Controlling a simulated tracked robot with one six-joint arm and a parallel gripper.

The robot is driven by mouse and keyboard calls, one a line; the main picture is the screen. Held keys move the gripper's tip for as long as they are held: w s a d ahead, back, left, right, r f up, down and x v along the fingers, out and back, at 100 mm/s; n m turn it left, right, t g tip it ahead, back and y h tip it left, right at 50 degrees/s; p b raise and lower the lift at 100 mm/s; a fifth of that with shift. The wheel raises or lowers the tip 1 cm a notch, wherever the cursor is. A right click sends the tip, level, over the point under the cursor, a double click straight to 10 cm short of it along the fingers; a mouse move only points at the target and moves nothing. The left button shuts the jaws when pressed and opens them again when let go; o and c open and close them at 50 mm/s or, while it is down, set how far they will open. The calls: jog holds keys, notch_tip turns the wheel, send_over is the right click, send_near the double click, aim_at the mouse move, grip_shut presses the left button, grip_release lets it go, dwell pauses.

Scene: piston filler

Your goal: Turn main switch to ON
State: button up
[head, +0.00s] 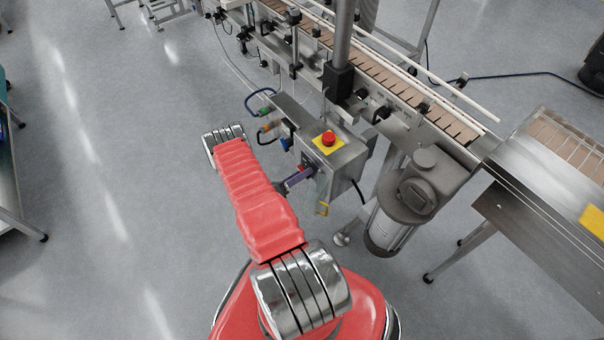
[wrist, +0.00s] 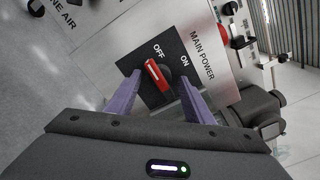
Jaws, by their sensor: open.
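The main switch (wrist: 158,78) has a red handle on a black plate with OFF and ON labels, beside the words MAIN POWER. Its upper end points nearer the OFF label than the ON label. My gripper (wrist: 159,80) is open, with one purple finger on each side of the red handle. I cannot tell whether either finger touches the handle. In the head view my gripper (head: 299,177) is at the side face of the grey control box (head: 344,160). The handle is not clear there.
A red emergency button on a yellow plate (head: 328,139) sits on top of the box. Hoses and fittings (head: 268,118) stand to its left. A motor (head: 412,190) and conveyor (head: 400,90) lie to the right. The floor (head: 110,150) at left is clear.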

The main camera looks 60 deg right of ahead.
jog(key=shift+d, duration=0.15)
jog(key=c, duration=1)
